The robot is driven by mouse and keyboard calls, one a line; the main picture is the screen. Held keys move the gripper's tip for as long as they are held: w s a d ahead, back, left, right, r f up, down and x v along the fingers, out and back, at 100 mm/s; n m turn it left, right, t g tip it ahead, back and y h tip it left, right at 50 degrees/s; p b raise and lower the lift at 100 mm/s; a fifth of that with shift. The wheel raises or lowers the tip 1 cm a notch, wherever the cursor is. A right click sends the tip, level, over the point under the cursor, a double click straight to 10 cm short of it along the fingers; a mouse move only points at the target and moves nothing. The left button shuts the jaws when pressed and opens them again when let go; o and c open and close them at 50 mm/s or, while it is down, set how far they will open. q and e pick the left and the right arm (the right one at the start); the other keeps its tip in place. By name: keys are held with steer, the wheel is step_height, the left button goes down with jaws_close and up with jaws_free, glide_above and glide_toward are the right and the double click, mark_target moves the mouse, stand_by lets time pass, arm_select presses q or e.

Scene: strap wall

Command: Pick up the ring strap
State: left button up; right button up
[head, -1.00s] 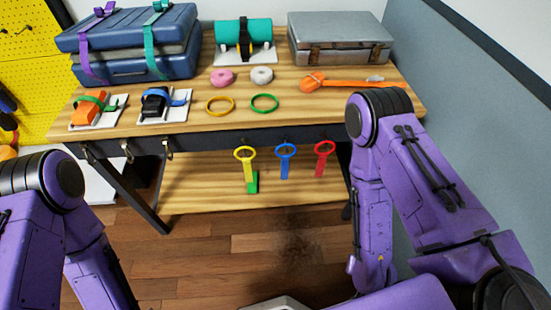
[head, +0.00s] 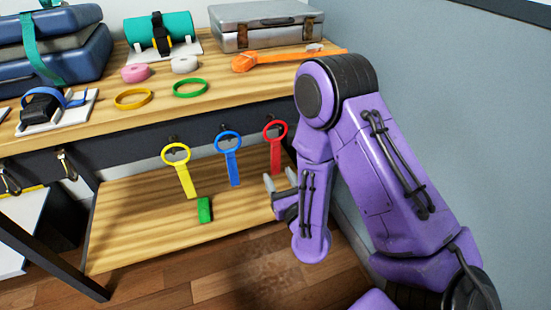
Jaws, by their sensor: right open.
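Three ring straps hang from hooks on the dark front rail of the workbench. The yellow ring strap (head: 182,173) is at the left, the blue ring strap (head: 231,161) in the middle, and the red ring strap (head: 275,152) at the right. My left gripper is out of view.
A green block (head: 204,210) is on or above the lower shelf (head: 145,232). Metal clips (head: 67,165) hang at the left of the rail. The worktop (head: 215,100) holds rings, tape rolls, an orange strap (head: 275,58) and cases. A grey wall panel (head: 450,110) stands at the right.

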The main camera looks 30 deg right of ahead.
mark_target(276, 165)
steer(key=x, duration=0.4)
steer(key=d+x, duration=0.1)
steer(key=x, duration=0.1)
steer(key=shift+w+r, duration=0.1)
steer(key=shift+r, duration=0.3)
steer(key=shift+w+d, duration=0.1)
steer(key=shift+w, duration=0.3)
jaws_close()
